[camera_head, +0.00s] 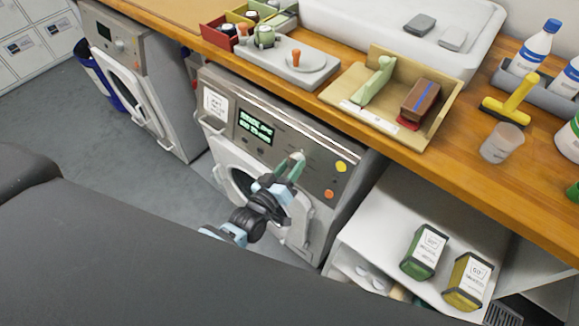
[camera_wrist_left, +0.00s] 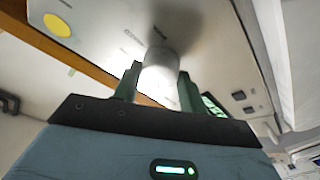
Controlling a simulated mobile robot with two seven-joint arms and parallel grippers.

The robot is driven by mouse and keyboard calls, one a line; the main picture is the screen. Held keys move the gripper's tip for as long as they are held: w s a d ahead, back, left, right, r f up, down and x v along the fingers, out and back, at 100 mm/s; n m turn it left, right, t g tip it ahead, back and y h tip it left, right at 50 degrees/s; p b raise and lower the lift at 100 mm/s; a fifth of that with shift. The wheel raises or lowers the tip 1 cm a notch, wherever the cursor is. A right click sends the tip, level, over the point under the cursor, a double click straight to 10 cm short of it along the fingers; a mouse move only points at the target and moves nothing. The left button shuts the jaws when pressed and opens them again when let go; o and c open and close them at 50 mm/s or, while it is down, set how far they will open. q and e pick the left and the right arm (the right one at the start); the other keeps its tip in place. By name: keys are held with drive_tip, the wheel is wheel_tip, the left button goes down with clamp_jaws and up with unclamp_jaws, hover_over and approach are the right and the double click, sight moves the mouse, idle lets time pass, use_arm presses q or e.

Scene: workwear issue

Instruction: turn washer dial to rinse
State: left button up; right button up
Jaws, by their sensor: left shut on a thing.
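The washer (camera_head: 325,160) stands under the wooden counter, with a lit green display (camera_head: 256,126) on its front panel. Its pale round dial (camera_head: 297,158) sits on the panel between the display and the yellow button (camera_head: 341,166). My left gripper (camera_head: 291,168) is at the dial, its green fingers shut around it. In the left wrist view the dial (camera_wrist_left: 160,72) is between the two fingers, against the panel. The dial's pointer and the label markings are too small or blurred to read. My right gripper is not in view.
A second washer (camera_head: 150,90) stands to the left. The counter (camera_head: 500,195) above holds a beige tray (camera_head: 436,125), a yellow-handled tool (camera_head: 512,100) and a clear cup (camera_head: 501,143). A white shelf (camera_head: 385,225) at the right holds green and yellow tins. An orange button (camera_head: 329,194) is low on the panel.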

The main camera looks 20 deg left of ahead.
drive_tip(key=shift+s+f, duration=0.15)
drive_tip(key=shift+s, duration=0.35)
use_arm(q)
drive_tip(key=o, duration=1)
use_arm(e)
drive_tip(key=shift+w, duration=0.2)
use_arm(q)
drive_tip(key=shift+s, duration=0.1)
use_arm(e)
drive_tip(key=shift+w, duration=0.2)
